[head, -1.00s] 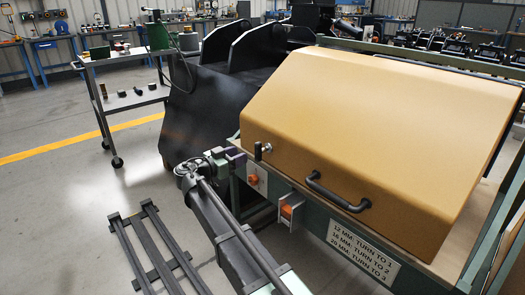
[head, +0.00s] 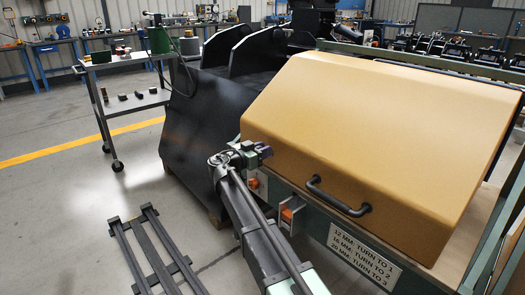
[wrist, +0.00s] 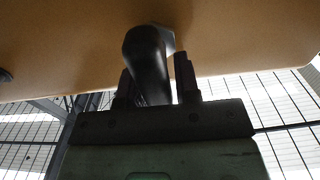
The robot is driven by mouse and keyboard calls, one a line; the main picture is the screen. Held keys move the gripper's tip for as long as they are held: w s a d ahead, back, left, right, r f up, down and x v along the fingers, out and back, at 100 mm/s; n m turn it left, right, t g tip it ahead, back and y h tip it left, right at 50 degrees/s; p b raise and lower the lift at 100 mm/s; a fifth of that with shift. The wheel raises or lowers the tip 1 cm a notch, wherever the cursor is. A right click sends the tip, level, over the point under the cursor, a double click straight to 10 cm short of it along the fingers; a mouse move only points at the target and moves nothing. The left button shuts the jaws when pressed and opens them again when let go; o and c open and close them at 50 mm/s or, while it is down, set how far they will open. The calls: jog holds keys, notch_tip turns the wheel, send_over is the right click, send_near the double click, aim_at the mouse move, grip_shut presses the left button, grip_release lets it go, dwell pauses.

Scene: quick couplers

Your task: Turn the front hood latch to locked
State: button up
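The front hood latch (wrist: 150,55) is a dark rounded lever with a pale hub, on the hood's tan face in the wrist view. It reaches down between my gripper's two fingers. My gripper (wrist: 154,68) is open around the lever, with a small gap seen on the right side; contact on the left is unclear. In the head view my gripper (head: 264,152) is at the hood's lower left corner and hides the latch. The hood (head: 390,140) is a tan cover and is down. The locked mark does not show.
A black handle (head: 338,198) sits on the hood's front, right of my gripper. Orange knobs (head: 287,215) are on the green frame below, above a white sign (head: 367,257). A grey trolley (head: 130,105) stands at the left.

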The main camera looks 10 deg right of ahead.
grip_shut()
jog(key=shift+n, duration=0.3)
jog(key=n, duration=0.3)
jog(key=shift+w+a+f+n, duration=0.1)
jog(key=shift+w+a+n, duration=0.05)
jog(key=shift+w+n, duration=0.2)
jog(key=n, duration=0.4)
jog(key=f+n+b, duration=0.1)
jog(key=n, duration=0.4)
jog(key=w+n+b, duration=0.1)
jog(key=n, duration=0.3)
jog(key=shift+a+f+n, duration=0.3)
jog(key=shift+f+n, duration=0.05)
